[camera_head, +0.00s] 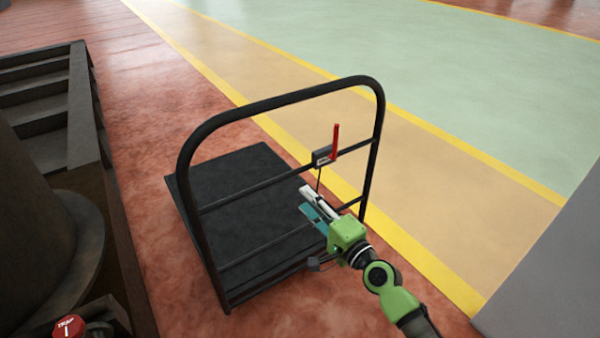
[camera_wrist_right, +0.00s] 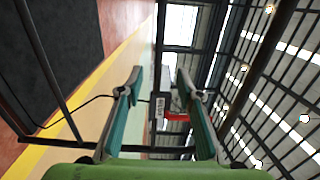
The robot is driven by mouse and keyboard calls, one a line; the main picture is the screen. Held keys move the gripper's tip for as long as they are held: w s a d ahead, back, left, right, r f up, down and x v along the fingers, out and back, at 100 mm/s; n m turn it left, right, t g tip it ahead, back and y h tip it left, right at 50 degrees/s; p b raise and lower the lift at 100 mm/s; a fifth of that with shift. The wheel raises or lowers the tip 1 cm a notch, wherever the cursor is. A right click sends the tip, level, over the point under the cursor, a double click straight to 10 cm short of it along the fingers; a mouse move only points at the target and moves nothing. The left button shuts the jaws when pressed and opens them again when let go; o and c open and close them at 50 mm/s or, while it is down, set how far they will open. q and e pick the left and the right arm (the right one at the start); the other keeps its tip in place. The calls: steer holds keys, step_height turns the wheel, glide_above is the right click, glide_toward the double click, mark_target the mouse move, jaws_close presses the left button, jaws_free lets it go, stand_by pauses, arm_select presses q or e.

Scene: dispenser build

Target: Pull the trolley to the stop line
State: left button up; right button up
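The trolley has a flat black deck (camera_head: 240,185) and a tall black tubular handle (camera_head: 285,95) with crossbars. A small dark box (camera_head: 322,156) with an upright red lever (camera_head: 336,140) sits on the upper crossbar, and a thin cable hangs from it. My right gripper (camera_head: 310,201) is open and empty beside the handle, below the box in the picture. In the right wrist view, the box (camera_wrist_right: 160,105) and red lever (camera_wrist_right: 176,117) appear beyond the gap between the fingers (camera_wrist_right: 158,82). My left gripper is out of view. I cannot tell which floor line is the stop line.
Yellow lines (camera_head: 420,256) edge a tan strip (camera_head: 400,160) beside the trolley, with open green floor (camera_head: 430,70) beyond. Dark steps (camera_head: 38,105) and a round dark base (camera_head: 60,245) stand left, near a red knob (camera_head: 70,326). A grey surface (camera_head: 555,270) is at lower right.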

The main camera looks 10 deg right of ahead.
mark_target(284, 177)
steer(key=b+x, duration=0.2)
steer(key=x, duration=1)
steer(key=shift+w+f+b, duration=0.15)
steer(key=shift+f+b, duration=0.05)
steer(key=shift+b, duration=0.1)
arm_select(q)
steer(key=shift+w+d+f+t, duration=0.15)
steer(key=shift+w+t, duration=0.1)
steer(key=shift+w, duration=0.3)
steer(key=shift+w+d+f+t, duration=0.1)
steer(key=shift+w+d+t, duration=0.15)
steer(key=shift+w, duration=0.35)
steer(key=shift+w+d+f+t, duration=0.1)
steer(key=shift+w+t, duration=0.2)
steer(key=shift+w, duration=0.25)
arm_select(e)
steer(key=shift+w+a+r, duration=0.1)
steer(key=shift+w+a, duration=0.05)
steer(key=shift+w, duration=0.2)
jaws_close()
